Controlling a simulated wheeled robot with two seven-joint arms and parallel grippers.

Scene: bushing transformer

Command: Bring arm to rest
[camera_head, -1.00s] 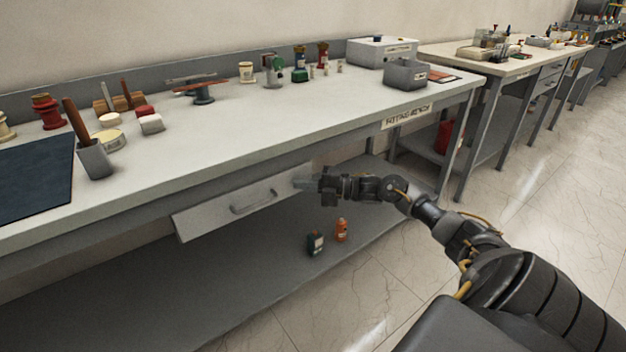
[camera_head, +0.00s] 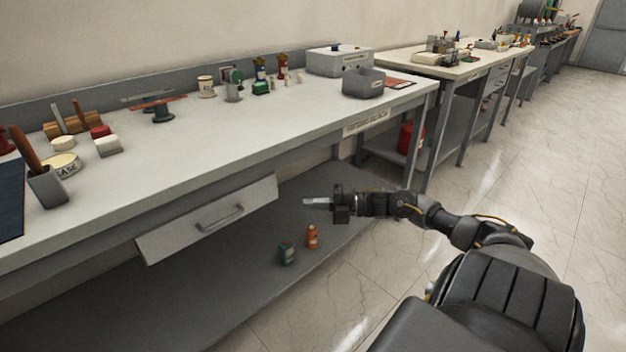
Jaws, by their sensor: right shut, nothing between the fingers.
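My right arm comes in from the lower right. My right gripper (camera_head: 317,202) is shut and empty, pointing left. In the picture it sits just right of the grey drawer (camera_head: 208,221) under the workbench, with a gap between them. The drawer has a metal handle (camera_head: 220,219) and its front stands slightly askew to the bench edge. My left gripper is not in view.
The workbench (camera_head: 215,140) carries cups, bottles, a grey bin (camera_head: 363,83) and a white box (camera_head: 338,60). A dark bottle (camera_head: 287,253) and an orange bottle (camera_head: 312,237) stand on the lower shelf. Open tiled floor (camera_head: 530,200) lies to the right.

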